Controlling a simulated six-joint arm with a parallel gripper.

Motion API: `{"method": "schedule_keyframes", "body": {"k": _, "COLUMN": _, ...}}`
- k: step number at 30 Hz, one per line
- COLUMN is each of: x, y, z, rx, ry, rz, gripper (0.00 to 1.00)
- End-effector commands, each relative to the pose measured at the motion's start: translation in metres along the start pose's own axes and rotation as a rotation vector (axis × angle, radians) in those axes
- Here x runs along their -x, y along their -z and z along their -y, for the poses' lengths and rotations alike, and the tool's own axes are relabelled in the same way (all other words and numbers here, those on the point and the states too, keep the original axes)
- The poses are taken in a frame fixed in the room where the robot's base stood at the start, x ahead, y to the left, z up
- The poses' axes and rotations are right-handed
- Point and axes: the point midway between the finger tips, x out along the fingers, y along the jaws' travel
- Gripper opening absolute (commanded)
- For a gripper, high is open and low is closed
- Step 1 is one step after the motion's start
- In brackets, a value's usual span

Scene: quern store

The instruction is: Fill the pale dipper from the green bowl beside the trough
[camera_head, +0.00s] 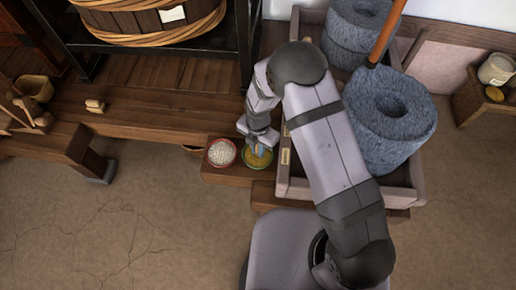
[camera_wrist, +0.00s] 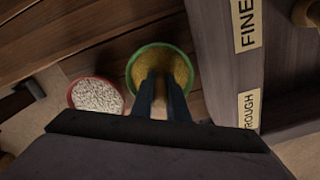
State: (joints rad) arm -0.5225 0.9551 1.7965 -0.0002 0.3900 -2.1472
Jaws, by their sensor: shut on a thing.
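The green bowl (camera_wrist: 136,62) holds yellow grain and stands on a wooden step beside the trough (camera_head: 283,180). It also shows in the head view (camera_head: 246,163). My gripper (camera_wrist: 164,82) points down over the bowl, its two dark blue fingers close together with their tips at the grain. In the head view my gripper (camera_head: 258,150) is over the same bowl. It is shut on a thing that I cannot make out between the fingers. I cannot pick out the pale dipper for certain in either view.
A red bowl (camera_head: 221,153) of white grain stands close left of the green bowl. The trough holds grey millstones (camera_head: 390,115) and a wooden pole (camera_head: 387,30). Labels "FINE" (camera_wrist: 245,22) and "ROUGH" (camera_wrist: 249,110) mark the trough's side. The floor at front left is clear.

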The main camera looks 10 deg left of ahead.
Motion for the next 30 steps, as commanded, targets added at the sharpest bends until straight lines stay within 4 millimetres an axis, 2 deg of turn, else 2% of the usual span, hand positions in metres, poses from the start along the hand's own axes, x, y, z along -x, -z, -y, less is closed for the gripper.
{"method": "schedule_keyframes", "body": {"k": 30, "x": 0.064, "y": 0.000, "z": 0.000, "rx": 0.000, "ry": 0.000, "rz": 0.000, "gripper": 0.00}}
